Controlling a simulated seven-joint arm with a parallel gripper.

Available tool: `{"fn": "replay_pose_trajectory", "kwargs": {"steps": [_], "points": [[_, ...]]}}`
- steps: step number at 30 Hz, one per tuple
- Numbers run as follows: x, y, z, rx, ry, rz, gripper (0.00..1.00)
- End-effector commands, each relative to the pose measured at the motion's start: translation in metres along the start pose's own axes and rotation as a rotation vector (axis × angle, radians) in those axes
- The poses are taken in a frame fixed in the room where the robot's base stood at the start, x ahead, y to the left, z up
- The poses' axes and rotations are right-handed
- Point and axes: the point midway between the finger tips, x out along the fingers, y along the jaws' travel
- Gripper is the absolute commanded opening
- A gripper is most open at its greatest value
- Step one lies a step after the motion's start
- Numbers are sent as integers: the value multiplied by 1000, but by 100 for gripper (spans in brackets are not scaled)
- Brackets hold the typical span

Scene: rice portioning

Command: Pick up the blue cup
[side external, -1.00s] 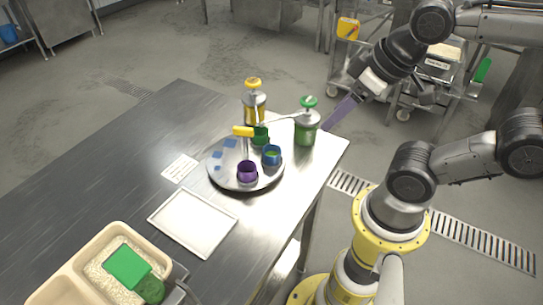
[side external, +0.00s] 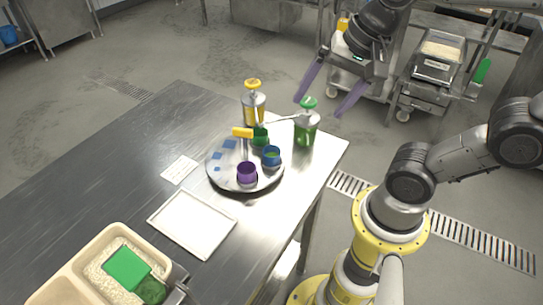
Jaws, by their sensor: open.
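The blue cup (side external: 271,156) stands upright on the right side of a round metal tray (side external: 221,182). A purple cup (side external: 247,172) stands to its lower left on the tray, and a green cup (side external: 261,137) stands just behind it. My gripper (side external: 317,107) is open and empty, with two purple fingers spread apart. It is above and to the right of the blue cup, near the green-topped dispenser (side external: 306,128) in the picture, and is clear of the cup.
A yellow-topped dispenser (side external: 254,104) stands behind the tray. A yellow-handled tool (side external: 242,132) is at the tray. A white rectangular tray (side external: 160,222) and a rice bin (side external: 70,290) with a green scoop (side external: 126,267) are toward the front. The table's left side is clear.

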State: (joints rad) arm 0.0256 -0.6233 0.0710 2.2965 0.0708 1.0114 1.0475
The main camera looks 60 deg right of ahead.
Motion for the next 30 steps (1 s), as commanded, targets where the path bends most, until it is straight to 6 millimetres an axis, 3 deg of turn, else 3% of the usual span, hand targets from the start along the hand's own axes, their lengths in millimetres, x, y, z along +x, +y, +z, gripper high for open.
{"fn": "replay_pose_trajectory", "kwargs": {"steps": [5,10,17,22,30], "points": [[13,-28,-16,472,-54,99,91],[42,-52,-38,851,-80,235,91],[72,-54,-53,922,-92,330,91],[90,-47,-50,926,-93,341,91],[138,-35,-39,925,-93,341,91]]}}
